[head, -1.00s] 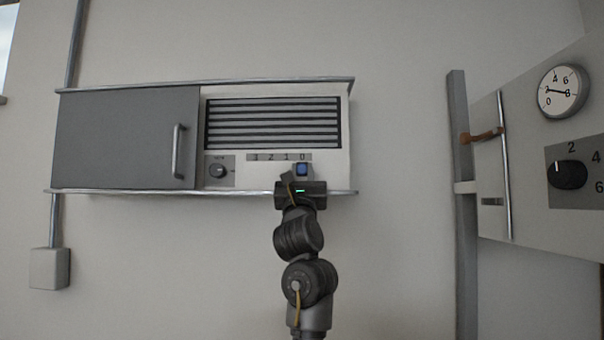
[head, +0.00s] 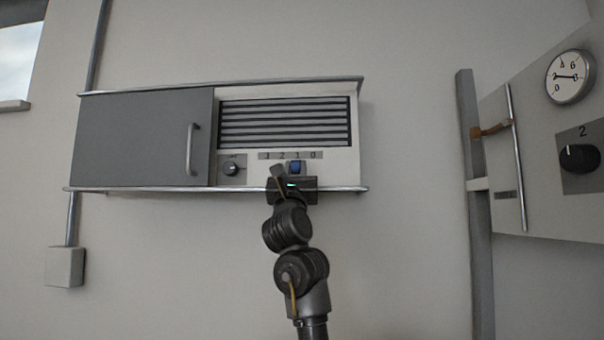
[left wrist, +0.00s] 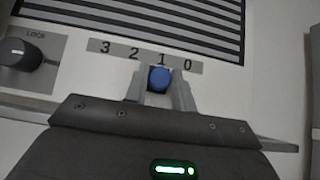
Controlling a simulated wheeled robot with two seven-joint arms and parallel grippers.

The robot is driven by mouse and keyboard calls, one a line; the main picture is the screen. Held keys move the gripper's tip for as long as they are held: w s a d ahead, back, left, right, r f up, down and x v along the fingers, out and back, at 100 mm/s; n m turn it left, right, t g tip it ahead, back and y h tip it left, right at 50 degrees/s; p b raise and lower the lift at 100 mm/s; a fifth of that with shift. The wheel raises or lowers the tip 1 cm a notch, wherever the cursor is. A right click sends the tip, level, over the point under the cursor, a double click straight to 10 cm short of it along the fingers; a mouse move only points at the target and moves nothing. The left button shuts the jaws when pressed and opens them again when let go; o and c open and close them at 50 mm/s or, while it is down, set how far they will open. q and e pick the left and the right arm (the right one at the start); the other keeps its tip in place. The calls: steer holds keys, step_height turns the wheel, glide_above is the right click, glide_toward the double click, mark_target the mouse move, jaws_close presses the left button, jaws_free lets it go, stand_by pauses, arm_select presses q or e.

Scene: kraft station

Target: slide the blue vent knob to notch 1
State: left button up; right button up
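The blue vent knob (head: 296,168) sits on the wall unit below the dark grille, under the number 1 of the strip marked 3, 2, 1, 0 (head: 290,155). In the left wrist view the blue knob (left wrist: 159,79) is directly below the 1 on the strip (left wrist: 146,55). My left gripper (head: 288,175) reaches up to it from below. In the left wrist view its two fingers (left wrist: 160,88) stand on either side of the knob, close against it. My right gripper is in neither view.
A LOCK dial (left wrist: 18,54) is left of the knob, beside a grey door (head: 140,138) with a vertical handle. A metal rail (head: 340,188) runs along the unit's lower edge. At right, a panel carries a gauge (head: 568,77) and a black dial (head: 578,158).

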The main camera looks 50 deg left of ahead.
arm_select(q)
steer(key=o, duration=0.4)
steer(key=shift+d, duration=0.1)
steer(key=shift+d+f+b, duration=0.1)
steer(key=shift+f+b, duration=0.2)
steer(key=b+v, duration=0.5)
steer(key=v, duration=0.5)
steer(key=shift+s+b, duration=0.15)
steer(key=shift+b, duration=0.25)
